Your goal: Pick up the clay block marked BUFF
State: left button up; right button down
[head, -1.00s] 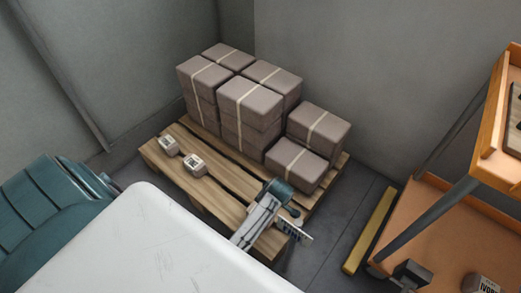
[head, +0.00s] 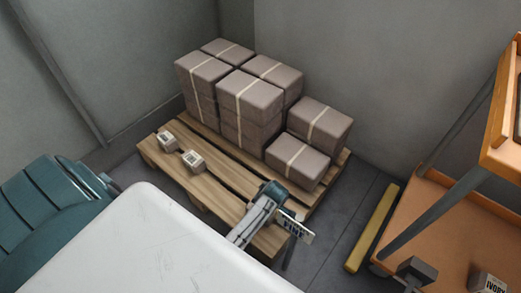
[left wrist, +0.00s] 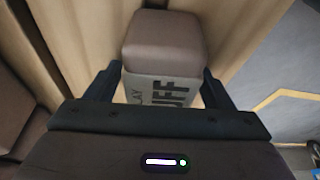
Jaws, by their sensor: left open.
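The clay block marked BUFF (left wrist: 165,38) shows in the left wrist view, with a brown top and a white lettered face; the first letter is partly hidden. It lies between the two fingers of my left gripper (left wrist: 160,88), which are open with gaps beside it. In the head view my left gripper (head: 282,218) is low over the near right end of the wooden pallet (head: 232,205). A white lettered face (head: 295,227) shows beside it; I cannot read it surely. My right gripper is not in view.
Two small labelled blocks, one (head: 168,142) left of the other (head: 193,161), sit on the pallet's left part. Stacked brown boxes (head: 250,95) fill its back. A yellow bar (head: 372,228) lies on the floor. An orange cart (head: 430,215) at right holds a block marked IVORY (head: 490,284).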

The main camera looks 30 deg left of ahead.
pick_arm(q)
jog(key=shift+f, duration=0.15)
jog(key=c, duration=1.5)
